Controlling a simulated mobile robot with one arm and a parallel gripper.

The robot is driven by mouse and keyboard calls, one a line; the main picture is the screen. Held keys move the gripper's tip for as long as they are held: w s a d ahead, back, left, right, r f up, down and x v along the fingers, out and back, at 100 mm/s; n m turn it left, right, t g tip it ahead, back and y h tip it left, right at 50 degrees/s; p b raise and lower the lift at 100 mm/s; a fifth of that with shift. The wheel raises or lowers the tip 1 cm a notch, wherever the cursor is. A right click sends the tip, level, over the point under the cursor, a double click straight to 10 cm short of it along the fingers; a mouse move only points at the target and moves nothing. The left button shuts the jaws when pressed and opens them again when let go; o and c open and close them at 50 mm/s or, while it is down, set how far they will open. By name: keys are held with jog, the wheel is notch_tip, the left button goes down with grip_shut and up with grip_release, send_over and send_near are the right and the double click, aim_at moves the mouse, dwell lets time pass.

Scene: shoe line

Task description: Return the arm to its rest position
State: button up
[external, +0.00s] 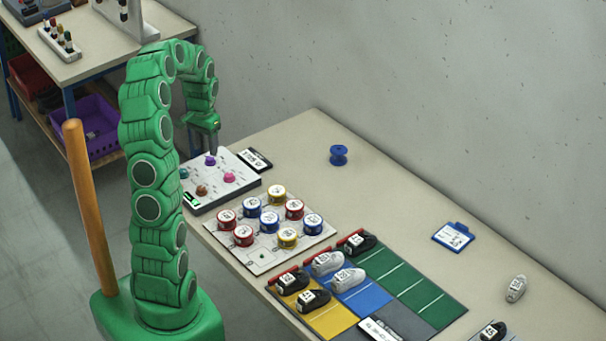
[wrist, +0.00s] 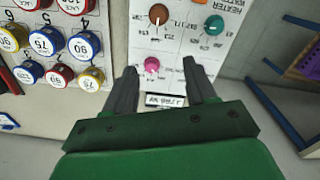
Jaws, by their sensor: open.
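My green arm rises from its base at the left of the external view and bends over the table's far left end. My gripper (external: 212,148) points down above the white panel with coloured knobs (external: 245,190). In the wrist view my gripper (wrist: 165,75) shows two dark fingers spread apart with nothing between them. The panel (wrist: 180,50) lies beyond the fingertips, with a brown knob (wrist: 159,14), a teal knob (wrist: 214,25) and a pink knob (wrist: 152,64). In the external view a purple knob (external: 210,160) is close under the fingertips; I cannot tell whether they touch.
A board (external: 262,255) with several coloured round tins sits beside the panel. Shoes stand on a coloured mat (external: 415,290) further right. A blue spool (external: 339,155) and a blue clipboard (external: 453,237) lie toward the wall. A shelf table (external: 80,68) stands behind at the left.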

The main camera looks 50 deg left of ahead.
jog(key=s+d+r+m, duration=0.15)
jog(key=d+r, duration=0.25)
jog(key=d, duration=0.8)
jog(key=s+d+r, duration=0.3)
jog(key=d+r, duration=0.1)
jog(key=d, duration=0.8)
jog(key=s+d+m+g, duration=0.1)
jog(key=s+d+m, duration=0.1)
jog(key=s+d, duration=1.1)
jog(key=s, duration=0.3)
jog(key=shift+s+g, duration=0.25)
jog(key=shift+g, duration=0.15)
